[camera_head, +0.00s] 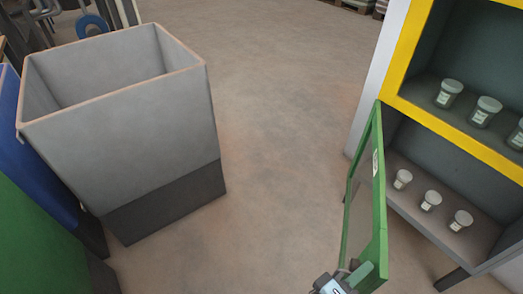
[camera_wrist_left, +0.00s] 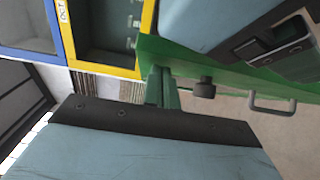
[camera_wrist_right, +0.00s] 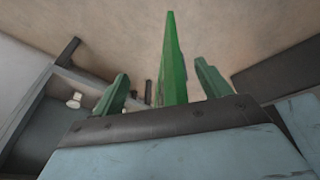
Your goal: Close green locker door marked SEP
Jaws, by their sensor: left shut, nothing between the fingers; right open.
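The green locker door (camera_head: 378,195) stands swung open at the right in the head view, seen nearly edge-on. A small pale label on it is too small to read. In the left wrist view the door (camera_wrist_left: 215,82) runs to the right of my left fingers, with a grey handle (camera_wrist_left: 272,107). My left gripper (camera_wrist_left: 163,84) is shut and empty, close to the door. Part of a gripper (camera_head: 335,285) shows at the door's lower end in the head view. My right gripper (camera_wrist_right: 162,85) is open, with the green door edge (camera_wrist_right: 172,55) showing between its fingers; contact cannot be told.
The lower locker compartment (camera_head: 440,205) is open and holds several small jars. A yellow-framed compartment (camera_head: 450,125) with jars is above it. A large grey bin (camera_head: 130,130) stands at left, beside blue and green units. The floor (camera_head: 270,120) between bin and locker is clear.

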